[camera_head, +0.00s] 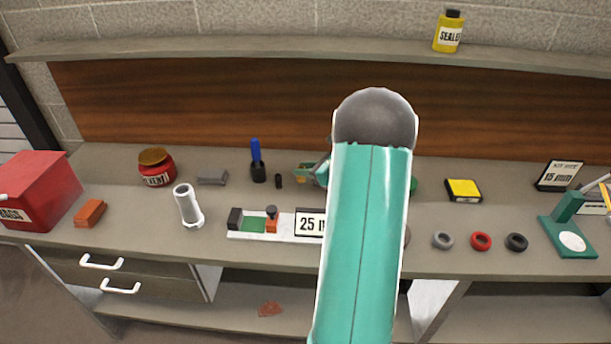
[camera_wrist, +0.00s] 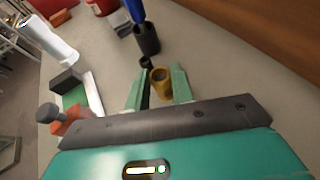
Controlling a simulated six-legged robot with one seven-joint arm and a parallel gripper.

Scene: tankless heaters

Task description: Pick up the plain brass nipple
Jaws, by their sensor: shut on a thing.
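The brass nipple (camera_wrist: 160,80) is a short, hollow, gold-brown cylinder in the wrist view. It sits between the two green fingers of my gripper (camera_wrist: 159,88), which is shut on it. Its open end shows between the fingertips. I cannot tell whether it touches the bench or is just above it.
A small black cylinder (camera_wrist: 146,63) and a black holder (camera_wrist: 147,38) with a blue stick stand just beyond the fingers. A white pipe fitting (camera_head: 188,206) and a gauge block (camera_head: 255,224) are left on the bench (camera_head: 140,240). Three rings, including a red one (camera_head: 481,240), lie right.

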